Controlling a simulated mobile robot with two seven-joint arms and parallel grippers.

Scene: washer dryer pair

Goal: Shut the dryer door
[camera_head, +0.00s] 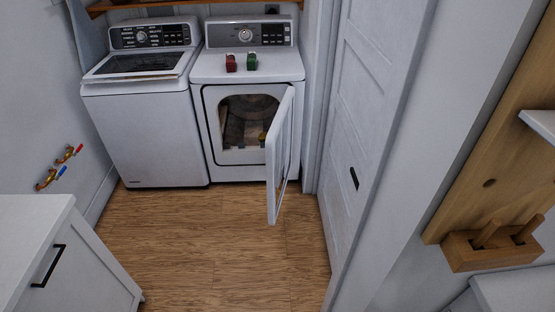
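The white dryer (247,69) stands at the back, right of the washer. Its front door (280,156) is hinged on the right and stands wide open, swung out toward me and seen nearly edge-on. The dark drum opening (243,118) shows behind it, with something yellowish inside that I cannot make out. Neither of my grippers is in view.
The white washer (146,130) stands left of the dryer. A red item (230,63) and a green item (251,61) sit on the dryer top. A white cabinet (70,262) is at front left. A white panelled door (365,110) is at right. The wooden floor (205,240) between is clear.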

